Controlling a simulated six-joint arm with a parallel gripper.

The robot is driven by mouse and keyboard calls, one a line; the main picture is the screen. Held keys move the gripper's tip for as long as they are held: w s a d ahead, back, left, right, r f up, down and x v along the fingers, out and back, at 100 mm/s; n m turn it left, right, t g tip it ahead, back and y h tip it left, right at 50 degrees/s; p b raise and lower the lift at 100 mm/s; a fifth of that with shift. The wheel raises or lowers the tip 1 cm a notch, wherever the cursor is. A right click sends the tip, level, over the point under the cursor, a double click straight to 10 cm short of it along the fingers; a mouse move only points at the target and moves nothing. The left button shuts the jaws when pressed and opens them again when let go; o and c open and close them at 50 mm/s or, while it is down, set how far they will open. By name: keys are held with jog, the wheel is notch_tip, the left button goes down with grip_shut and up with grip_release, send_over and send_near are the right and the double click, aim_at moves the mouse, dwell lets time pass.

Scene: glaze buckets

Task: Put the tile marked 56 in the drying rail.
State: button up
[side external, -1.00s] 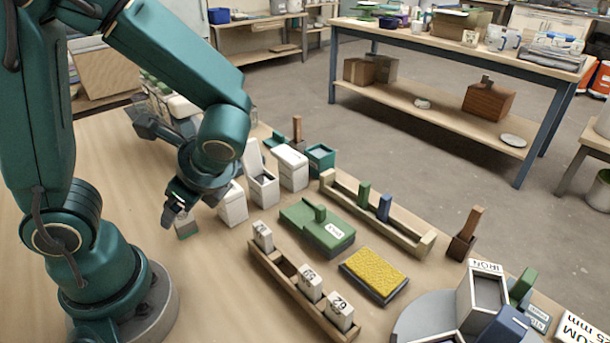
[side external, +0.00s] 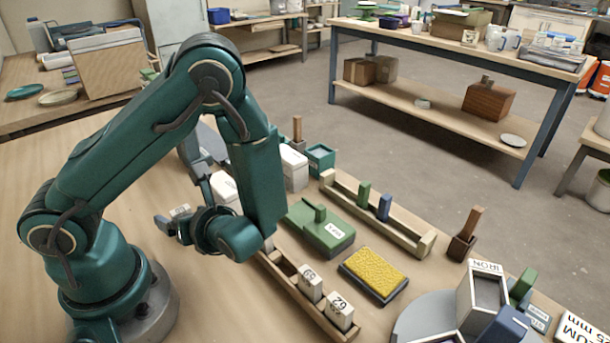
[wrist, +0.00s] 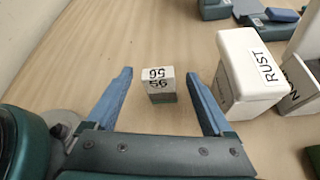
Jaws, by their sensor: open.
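The tile marked 56 (wrist: 158,85) is a small white block with a grey-green lower part, standing upright on the bench. Its number reads upside down in the wrist view. Its top also shows in the side view (side external: 180,211). My gripper (wrist: 160,75) is open and empty, with one blue finger on each side of the tile in the wrist view and gaps at both sides. A wooden rail (side external: 287,287) holds white numbered tiles, including one marked 62 (side external: 340,311); my arm covers its far end. A second wooden rail (side external: 402,233) holds a green and a blue piece.
A white box marked RUST (wrist: 250,70) stands close to the right finger in the wrist view. A green block with a handle (side external: 320,230) and a yellow sponge-like pad (side external: 374,272) lie near the rails. The bench left of the tile is clear.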

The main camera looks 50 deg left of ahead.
jog(key=shift+a+f, duration=0.25)
jog(key=shift+a, duration=0.25)
grip_shut()
jog(key=shift+r, duration=0.15)
